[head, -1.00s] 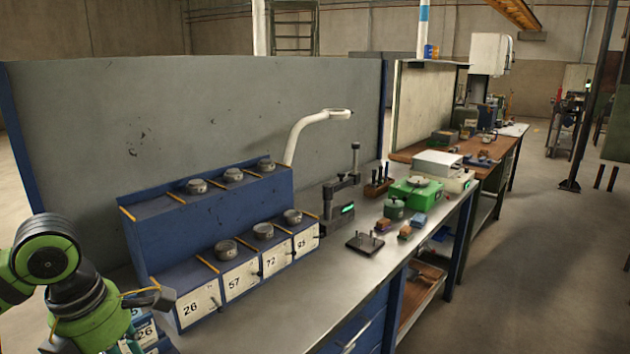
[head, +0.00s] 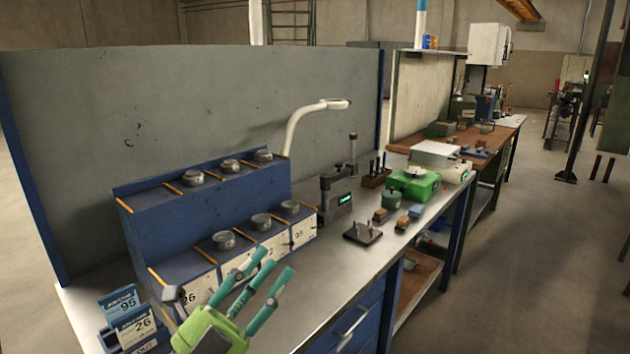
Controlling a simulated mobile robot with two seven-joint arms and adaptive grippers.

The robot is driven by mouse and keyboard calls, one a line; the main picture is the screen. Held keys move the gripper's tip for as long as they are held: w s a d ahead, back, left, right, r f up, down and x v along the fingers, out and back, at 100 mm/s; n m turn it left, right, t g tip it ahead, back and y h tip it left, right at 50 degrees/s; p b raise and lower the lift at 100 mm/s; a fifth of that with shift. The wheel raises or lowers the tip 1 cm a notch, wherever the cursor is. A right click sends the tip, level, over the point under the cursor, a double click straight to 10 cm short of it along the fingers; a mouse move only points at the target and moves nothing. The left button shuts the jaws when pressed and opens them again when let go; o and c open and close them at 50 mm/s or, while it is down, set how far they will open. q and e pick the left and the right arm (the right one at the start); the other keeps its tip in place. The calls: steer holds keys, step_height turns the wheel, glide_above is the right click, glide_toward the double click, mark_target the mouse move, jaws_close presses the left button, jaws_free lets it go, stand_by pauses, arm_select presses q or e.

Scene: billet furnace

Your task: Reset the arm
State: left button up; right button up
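My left gripper (head: 276,262) shows at the bottom left of the head view. It has a green body and teal fingers that point up and to the right. The fingers stand apart with nothing visible between them, so it is open. It appears in front of the blue stepped rack (head: 205,208) and hides part of its lower number labels. My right gripper is not in view.
A white lamp (head: 296,125), a dark measuring stand (head: 337,195), a pin block (head: 362,234) and a green device (head: 414,185) are on the bench. The bench front (head: 330,270) is clear.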

arm_select(q)
steer(key=a+f+n+g+y, duration=0.2)
steer(key=a+f+n+y, duration=0.4)
steer(key=f+n+y, duration=0.4)
steer(key=a+f+n+g+y, duration=0.2)
steer(key=a+f+n+y, duration=0.45)
steer(key=f, duration=0.55)
steer(key=s+f+n+g, duration=0.4)
steer(key=s+f+g, duration=0.7)
steer(key=s+f, duration=0.8)
steer(key=s+f+g, duration=0.1)
steer(key=s+f, duration=0.1)
steer(key=f, duration=0.8)
steer(key=s+f, duration=0.2)
steer(key=f, duration=0.8)
steer(key=s+a+f+g, duration=0.1)
steer(key=s+a+f, duration=0.2)
steer(key=s+f, duration=1.2)
steer(key=shift+s+h, duration=0.35)
steer(key=shift+s, duration=0.05)
